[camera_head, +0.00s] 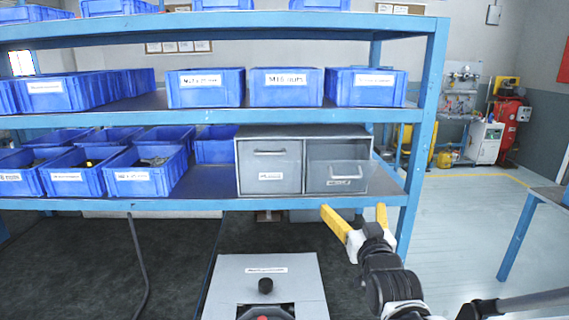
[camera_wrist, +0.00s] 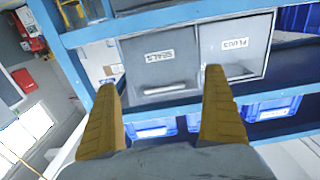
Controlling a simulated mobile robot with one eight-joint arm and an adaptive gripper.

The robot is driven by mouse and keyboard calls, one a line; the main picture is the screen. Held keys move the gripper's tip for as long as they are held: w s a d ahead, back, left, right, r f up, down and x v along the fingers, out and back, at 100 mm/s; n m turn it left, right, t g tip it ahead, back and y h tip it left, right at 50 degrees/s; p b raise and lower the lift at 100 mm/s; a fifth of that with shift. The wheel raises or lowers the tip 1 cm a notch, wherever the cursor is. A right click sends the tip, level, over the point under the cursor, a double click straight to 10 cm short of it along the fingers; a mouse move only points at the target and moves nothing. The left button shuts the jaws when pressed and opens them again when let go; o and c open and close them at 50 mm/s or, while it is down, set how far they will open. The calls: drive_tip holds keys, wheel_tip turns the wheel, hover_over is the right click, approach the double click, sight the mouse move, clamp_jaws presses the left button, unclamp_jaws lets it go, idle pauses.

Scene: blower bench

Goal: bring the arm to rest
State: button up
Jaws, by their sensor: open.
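My gripper (camera_head: 358,215) has two yellow fingers spread apart with nothing between them. In the head view it is in front of the blue shelf rack's lower right part, just below the grey two-drawer cabinet (camera_head: 271,165). In the wrist view the open fingers (camera_wrist: 160,82) point toward the cabinet (camera_wrist: 155,28), whose drawer fronts have white labels and handles. The fingers look apart from the drawers. My arm reaches in from the lower right of the head view.
The blue rack (camera_head: 424,110) holds several blue bins (camera_head: 286,87). Its right post stands close beside my gripper. A table (camera_head: 552,194) is at the right, with clear floor (camera_head: 460,225) between.

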drive_tip(key=s+f+g, duration=0.5)
drive_tip(key=s, duration=0.8)
drive_tip(key=s+f+g, duration=0.6)
drive_tip(key=s, duration=0.7)
drive_tip(key=shift+s+f, duration=0.2)
drive_tip(key=shift+s, duration=0.1)
